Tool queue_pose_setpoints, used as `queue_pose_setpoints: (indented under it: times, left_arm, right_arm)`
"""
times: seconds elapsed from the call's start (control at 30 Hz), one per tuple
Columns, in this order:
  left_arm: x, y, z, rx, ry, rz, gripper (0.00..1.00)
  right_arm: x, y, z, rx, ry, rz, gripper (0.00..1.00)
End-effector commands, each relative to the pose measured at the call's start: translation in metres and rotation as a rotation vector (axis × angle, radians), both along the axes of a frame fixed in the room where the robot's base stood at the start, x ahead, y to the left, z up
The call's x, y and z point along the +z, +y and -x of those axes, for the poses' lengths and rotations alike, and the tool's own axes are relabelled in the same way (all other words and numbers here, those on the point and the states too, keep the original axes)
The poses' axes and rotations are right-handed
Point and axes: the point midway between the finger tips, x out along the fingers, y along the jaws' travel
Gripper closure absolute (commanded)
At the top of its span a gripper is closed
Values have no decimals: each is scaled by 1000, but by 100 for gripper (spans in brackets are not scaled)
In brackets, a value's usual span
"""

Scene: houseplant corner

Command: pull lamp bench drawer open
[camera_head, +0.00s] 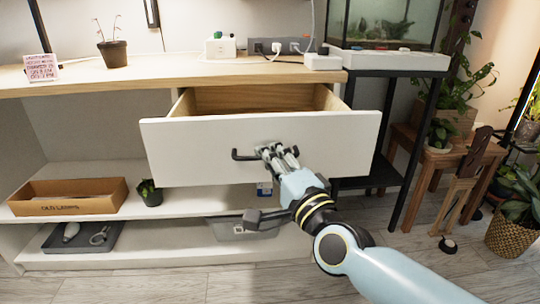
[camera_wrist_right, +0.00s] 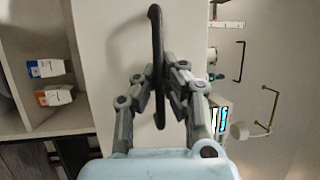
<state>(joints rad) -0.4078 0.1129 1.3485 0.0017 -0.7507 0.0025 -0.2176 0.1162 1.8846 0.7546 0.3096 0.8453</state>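The white lamp bench drawer (camera_head: 205,150) stands pulled out from under the wooden bench top (camera_head: 150,72), and its bare wooden inside shows. Its dark bar handle (camera_head: 240,155) is on the front panel, and the handle also shows upright in the right wrist view (camera_wrist_right: 156,35). My right gripper (camera_head: 277,153) is at the handle, with its fingers on either side of the bar. In the right wrist view the fingers (camera_wrist_right: 160,78) are closed in around it. My left gripper is not in view.
A cardboard box (camera_head: 65,206) and small potted plant (camera_head: 150,192) sit on the shelf below, left of the drawer. A black-legged tank stand (camera_head: 398,150) is close on the right, beside a wooden plant table (camera_head: 436,165). Floor in front is clear at left.

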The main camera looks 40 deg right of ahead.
Motion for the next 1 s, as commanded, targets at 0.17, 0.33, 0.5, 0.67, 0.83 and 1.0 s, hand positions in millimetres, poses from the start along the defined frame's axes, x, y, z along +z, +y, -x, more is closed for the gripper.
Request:
queue_pose_setpoints:
  times: [0.17, 0.33, 0.5, 0.67, 0.83, 1.0]
  left_arm:
    - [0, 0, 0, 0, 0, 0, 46]
    - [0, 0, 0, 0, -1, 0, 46]
    - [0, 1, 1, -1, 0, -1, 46]
    - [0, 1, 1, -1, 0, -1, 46]
    - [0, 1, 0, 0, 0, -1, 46]
    - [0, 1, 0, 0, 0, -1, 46]
  right_arm:
    - [-4, 0, 1, 1, 9, 2, 81]
    - [-2, 0, 0, 0, 5, 1, 81]
    - [-4, 1, 7, 0, 6, -1, 81]
    - [-9, 5, 35, -1, 9, 0, 81]
    - [-16, 11, 73, 0, 10, 0, 81]
    - [-21, 15, 102, 0, 8, 1, 81]
